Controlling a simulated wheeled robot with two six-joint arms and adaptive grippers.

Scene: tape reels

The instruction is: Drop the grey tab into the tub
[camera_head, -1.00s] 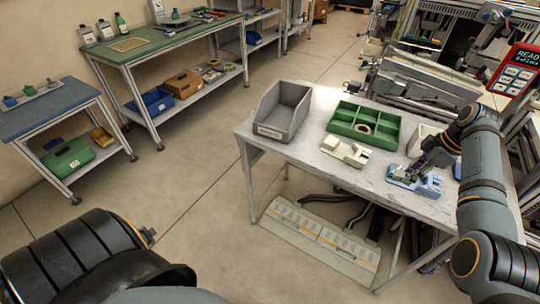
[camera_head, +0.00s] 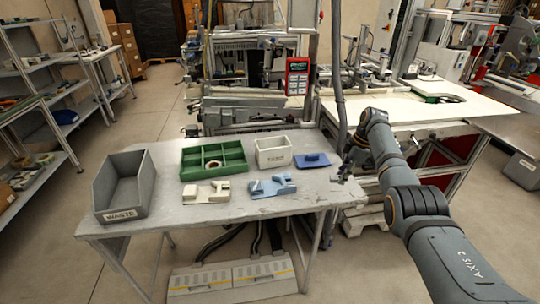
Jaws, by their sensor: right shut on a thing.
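My right gripper (camera_head: 349,164) is above the right end of the table, right of the blue lidded piece. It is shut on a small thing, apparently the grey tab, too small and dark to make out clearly. I see no grey tab lying elsewhere. A white tub (camera_head: 273,152) with a label on its front stands upright at the back of the table, left of the gripper and apart from it. My left gripper is out of view.
A blue fixture (camera_head: 272,186) and a cream one (camera_head: 207,192) lie at the front. A green divided tray (camera_head: 213,158) stands behind them. A blue flat piece (camera_head: 313,160) lies right of the tub. A grey WASTE bin (camera_head: 125,187) stands at the left end.

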